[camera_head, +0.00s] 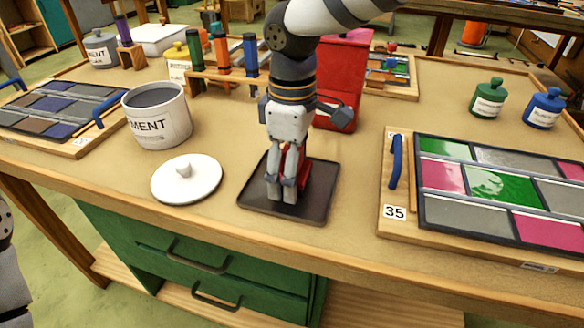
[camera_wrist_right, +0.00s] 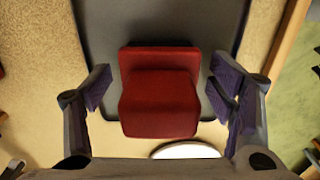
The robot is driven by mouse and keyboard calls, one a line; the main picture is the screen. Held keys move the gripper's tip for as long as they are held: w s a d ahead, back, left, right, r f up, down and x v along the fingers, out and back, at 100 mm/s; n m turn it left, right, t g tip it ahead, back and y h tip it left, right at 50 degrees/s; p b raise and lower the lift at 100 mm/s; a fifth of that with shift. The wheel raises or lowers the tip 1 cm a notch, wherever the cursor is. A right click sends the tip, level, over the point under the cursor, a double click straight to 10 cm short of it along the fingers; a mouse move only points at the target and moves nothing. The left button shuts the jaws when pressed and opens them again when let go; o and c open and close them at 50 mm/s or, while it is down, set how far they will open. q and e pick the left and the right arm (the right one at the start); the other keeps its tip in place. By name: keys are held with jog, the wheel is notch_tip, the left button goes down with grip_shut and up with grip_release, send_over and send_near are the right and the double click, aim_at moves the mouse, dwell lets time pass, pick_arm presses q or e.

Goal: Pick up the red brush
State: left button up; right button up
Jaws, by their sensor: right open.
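The red brush (camera_wrist_right: 159,92) is a red block on a dark tray (camera_head: 318,203) near the table's front edge. In the head view only a small red part of the brush (camera_head: 304,171) shows behind the fingers. My right gripper (camera_head: 283,190) points down over the tray. My left gripper is out of view; only a grey part of my arm shows at the left edge.
A white lid (camera_head: 187,179) and a cement pot (camera_head: 158,117) stand left of the tray. A leaded panel (camera_head: 500,187) in a wooden frame lies to the right. A red box (camera_head: 343,82) and a rack of colored tubes (camera_head: 222,77) are behind. Bare tabletop separates tray and panel.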

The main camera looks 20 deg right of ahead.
jog(key=shift+r, duration=0.1)
jog(key=c, duration=1.5)
jog(key=r, duration=0.4)
jog(key=shift+s+a+r, duration=0.25)
jog(key=shift+s+r, duration=0.05)
jog(key=shift+r, duration=0.05)
jog(key=s+a+r, duration=0.2)
jog(key=s, duration=0.2)
jog(key=s+a+r+p, duration=0.1)
jog(key=s+a+r, duration=0.1)
jog(key=s+r, duration=0.1)
jog(key=s+a+r, duration=0.2)
jog(key=s+r, duration=0.1)
jog(key=s, duration=0.1)
jog(key=shift+s+r+p, duration=0.15)
jog(key=shift+s+p, duration=0.2)
jog(key=shift+s, duration=0.05)
jog(key=o, duration=0.6)
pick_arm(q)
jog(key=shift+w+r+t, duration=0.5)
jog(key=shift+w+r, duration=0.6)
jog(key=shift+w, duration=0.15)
pick_arm(e)
jog(key=shift+c, duration=1.1)
